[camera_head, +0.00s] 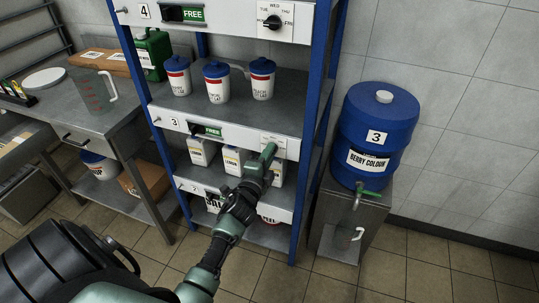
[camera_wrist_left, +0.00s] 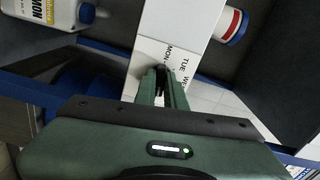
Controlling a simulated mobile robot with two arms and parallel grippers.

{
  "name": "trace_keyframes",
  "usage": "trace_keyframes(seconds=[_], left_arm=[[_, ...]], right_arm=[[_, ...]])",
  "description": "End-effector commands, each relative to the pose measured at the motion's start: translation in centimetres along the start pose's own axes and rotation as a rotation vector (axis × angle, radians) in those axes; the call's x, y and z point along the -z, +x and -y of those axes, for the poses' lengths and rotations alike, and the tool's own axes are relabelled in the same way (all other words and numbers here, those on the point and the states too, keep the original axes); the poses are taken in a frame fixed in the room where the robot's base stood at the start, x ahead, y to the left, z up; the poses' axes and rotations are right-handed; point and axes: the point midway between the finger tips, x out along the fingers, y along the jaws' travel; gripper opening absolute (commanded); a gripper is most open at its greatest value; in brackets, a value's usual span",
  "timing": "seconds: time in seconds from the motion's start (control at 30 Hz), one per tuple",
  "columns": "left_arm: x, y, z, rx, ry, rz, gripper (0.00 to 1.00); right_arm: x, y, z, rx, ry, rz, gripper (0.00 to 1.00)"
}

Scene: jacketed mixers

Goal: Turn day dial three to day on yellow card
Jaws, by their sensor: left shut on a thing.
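Day dial three (camera_head: 280,142) is at the right end of the white strip marked 3. Its white plate (camera_wrist_left: 158,52) fills the top middle of the left wrist view, with TUE and MON readable at an angle. My left gripper (camera_head: 269,151) is at this dial. In the left wrist view, the green fingers (camera_wrist_left: 162,84) are shut on the dark knob, which they mostly hide. I cannot read the knob's setting. I cannot make out a yellow card. My right gripper is not in view.
Blue posts (camera_head: 313,130) flank the shelves. A blue barrel (camera_head: 376,130) stands at right, a steel table (camera_head: 90,110) at left. Dial four (camera_head: 272,22) is higher up.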

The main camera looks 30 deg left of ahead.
Motion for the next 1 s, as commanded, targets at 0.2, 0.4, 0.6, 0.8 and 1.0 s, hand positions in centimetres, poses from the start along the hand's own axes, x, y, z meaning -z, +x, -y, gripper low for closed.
trace_keyframes(seconds=[0.2,0.4,0.6,0.8,1.0], left_arm=[[0.00,-0.05,-0.21,-0.003,0.104,0.000,0.00],[0.00,-0.05,-0.15,-0.002,0.151,-0.001,0.00],[0.00,-0.05,-0.13,-0.003,0.164,-0.001,0.00],[0.00,-0.05,-0.14,-0.003,0.164,-0.001,0.00],[0.00,-0.05,-0.13,-0.003,0.163,0.000,0.33]], right_arm=[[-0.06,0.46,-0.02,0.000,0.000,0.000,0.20],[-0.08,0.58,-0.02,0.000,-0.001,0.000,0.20],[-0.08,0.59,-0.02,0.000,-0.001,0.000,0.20],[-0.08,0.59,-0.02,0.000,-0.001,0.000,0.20],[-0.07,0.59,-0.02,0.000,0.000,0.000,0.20]])
